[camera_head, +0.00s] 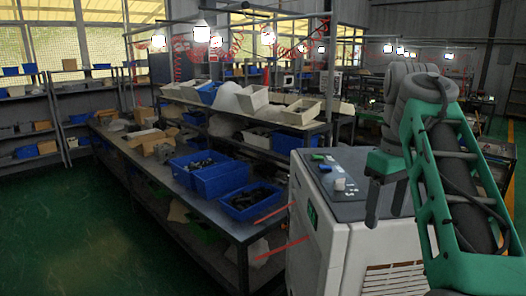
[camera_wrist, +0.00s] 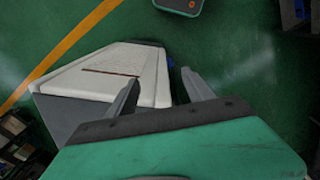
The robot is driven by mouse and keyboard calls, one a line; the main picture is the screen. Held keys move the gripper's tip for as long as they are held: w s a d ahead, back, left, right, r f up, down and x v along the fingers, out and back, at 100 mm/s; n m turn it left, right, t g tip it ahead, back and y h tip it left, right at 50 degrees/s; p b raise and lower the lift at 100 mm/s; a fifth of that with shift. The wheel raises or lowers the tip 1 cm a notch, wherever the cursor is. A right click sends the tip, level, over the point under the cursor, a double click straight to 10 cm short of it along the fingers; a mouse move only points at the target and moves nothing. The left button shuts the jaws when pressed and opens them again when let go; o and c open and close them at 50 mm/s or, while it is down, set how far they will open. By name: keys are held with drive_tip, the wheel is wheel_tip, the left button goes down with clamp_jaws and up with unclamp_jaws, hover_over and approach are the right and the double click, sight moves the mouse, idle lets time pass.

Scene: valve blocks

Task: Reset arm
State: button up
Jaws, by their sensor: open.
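My arm, green and grey, fills the right side of the head view. My gripper (camera_head: 384,215) hangs downward there with its two dark fingers apart. The wrist view shows the same gripper (camera_wrist: 160,80) open, with nothing between its fingers. Behind and around the fingers in the head view is a white cabinet (camera_head: 385,250) with a dark top panel. A green block (camera_head: 318,157), a blue block (camera_head: 325,168) and a small white piece (camera_head: 340,184) sit on that panel. I cannot tell how far the fingertips are from the cabinet.
A long workbench (camera_head: 205,218) left of the cabinet holds blue bins (camera_head: 215,180) and cardboard boxes. White trays (camera_head: 300,112) stand on its upper shelf. The green floor (camera_head: 50,225) at left is clear. The wrist view shows an orange floor line (camera_wrist: 70,50) and a pale boxy body (camera_wrist: 110,75) below.

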drive_tip(key=s+a+f+m+t+b, duration=0.1)
drive_tip(key=s+a+f, duration=0.2)
drive_tip(key=f, duration=0.6)
drive_tip(key=s+a+f+m+t+b, duration=0.1)
drive_tip(key=s+a+f+m, duration=0.1)
drive_tip(key=f, duration=0.8)
drive_tip(key=s+a+f+m+t+b, duration=0.1)
drive_tip(key=s+a+f, duration=0.3)
drive_tip(key=f, duration=0.5)
drive_tip(key=shift+f+m+t+b, duration=0.4)
drive_tip(key=shift+m+t, duration=0.2)
drive_tip(key=shift+m, duration=0.1)
